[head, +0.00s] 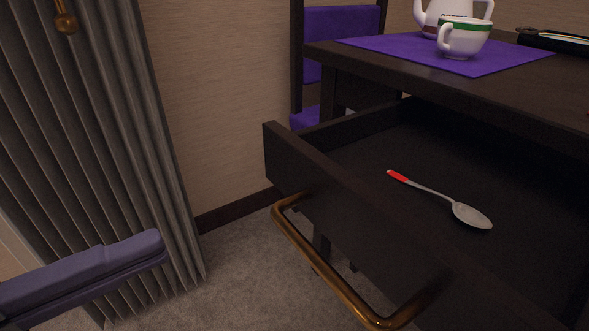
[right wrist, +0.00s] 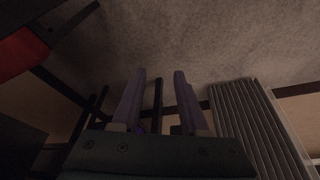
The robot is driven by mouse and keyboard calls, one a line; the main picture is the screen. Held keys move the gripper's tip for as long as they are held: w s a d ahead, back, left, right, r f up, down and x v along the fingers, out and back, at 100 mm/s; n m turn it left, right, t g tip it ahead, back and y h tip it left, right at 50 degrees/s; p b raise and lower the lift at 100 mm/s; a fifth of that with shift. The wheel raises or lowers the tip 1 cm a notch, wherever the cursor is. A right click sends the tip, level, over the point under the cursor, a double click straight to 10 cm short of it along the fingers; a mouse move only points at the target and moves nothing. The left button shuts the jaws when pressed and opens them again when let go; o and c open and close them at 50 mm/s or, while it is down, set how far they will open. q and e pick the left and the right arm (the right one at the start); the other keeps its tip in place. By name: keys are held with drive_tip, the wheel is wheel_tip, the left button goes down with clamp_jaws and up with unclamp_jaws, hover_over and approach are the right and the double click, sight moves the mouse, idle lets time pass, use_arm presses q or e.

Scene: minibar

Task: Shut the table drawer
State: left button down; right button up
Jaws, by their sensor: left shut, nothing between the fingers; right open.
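The dark wooden table drawer (head: 330,190) is pulled well out from under the table (head: 450,80). A brass bar handle (head: 325,268) runs along its front. Inside it lies a spoon (head: 440,198) with a red handle end. My left gripper (head: 160,245) is shut and empty at the lower left, to the left of the drawer handle and apart from it. My right gripper (right wrist: 158,90) shows only in the right wrist view, open with nothing between its two fingers. The right end of the drawer front is cut off in the head view.
A purple placemat (head: 400,47) on the table carries a white cup (head: 465,38) and a teapot (head: 432,15). A purple chair (head: 342,40) stands behind. A grey pleated curtain (head: 110,130) hangs at the left. Carpet (head: 235,260) is free between curtain and drawer.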

sight(321, 185)
use_arm(q)
drive_tip(key=b+x, duration=0.1)
drive_tip(key=x, duration=1.1)
drive_tip(key=shift+d+f+b, duration=0.25)
drive_tip(key=shift+d+b, duration=0.1)
drive_tip(key=shift+d, duration=0.15)
drive_tip(key=shift+w+d, duration=0.35)
drive_tip(key=shift+d, duration=0.1)
use_arm(e)
drive_tip(key=shift+f, duration=1.2)
